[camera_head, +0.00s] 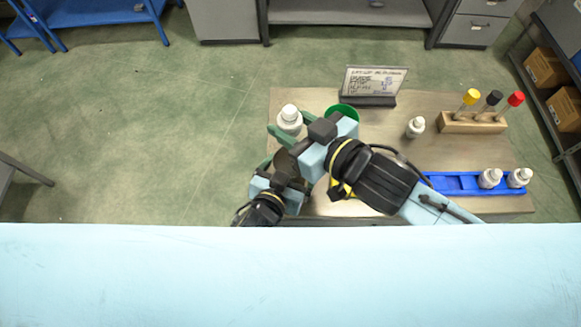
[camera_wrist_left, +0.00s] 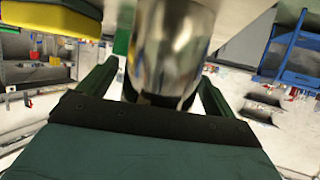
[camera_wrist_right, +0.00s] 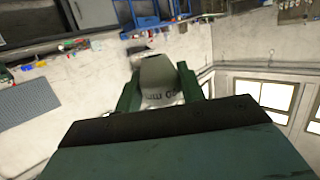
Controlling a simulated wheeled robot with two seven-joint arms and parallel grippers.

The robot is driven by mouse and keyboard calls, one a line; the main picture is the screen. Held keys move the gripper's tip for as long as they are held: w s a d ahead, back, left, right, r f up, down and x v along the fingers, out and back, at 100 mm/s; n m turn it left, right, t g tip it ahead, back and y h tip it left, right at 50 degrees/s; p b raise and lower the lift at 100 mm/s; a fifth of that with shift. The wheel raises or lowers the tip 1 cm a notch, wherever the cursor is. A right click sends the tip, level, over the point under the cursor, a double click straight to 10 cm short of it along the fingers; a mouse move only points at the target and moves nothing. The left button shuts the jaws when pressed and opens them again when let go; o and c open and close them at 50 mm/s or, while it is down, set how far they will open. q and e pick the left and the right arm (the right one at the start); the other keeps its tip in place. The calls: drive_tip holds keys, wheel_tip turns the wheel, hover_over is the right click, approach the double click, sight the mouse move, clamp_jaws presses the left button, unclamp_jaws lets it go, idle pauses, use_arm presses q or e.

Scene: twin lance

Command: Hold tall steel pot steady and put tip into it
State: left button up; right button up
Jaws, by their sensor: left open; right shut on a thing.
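A tall shiny steel pot (camera_wrist_left: 175,45) stands between the fingers of my left gripper (camera_wrist_left: 157,78) in the left wrist view. These fingers are open, one on each side of the pot; I cannot tell whether either touches it. In the head view my arms largely hide the pot. My right gripper (camera_head: 290,127) is shut on a white bottle-like thing (camera_head: 289,117), which also shows between its fingers in the right wrist view (camera_wrist_right: 158,78), with dark lettering. It is held beyond my left gripper in the head view. I cannot make out a separate tip.
On the table (camera_head: 445,155) are a green container (camera_head: 343,110), a sign (camera_head: 372,83), a lone white bottle (camera_head: 416,127), a wooden rack (camera_head: 470,125) of capped tubes and a blue tray (camera_head: 455,183) with two white bottles. A yellow thing (camera_head: 338,191) is partly hidden by my right arm.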

use_arm(q)
drive_tip(key=shift+c, duration=0.2)
drive_tip(key=c, duration=1)
drive_tip(key=shift+c, duration=0.2)
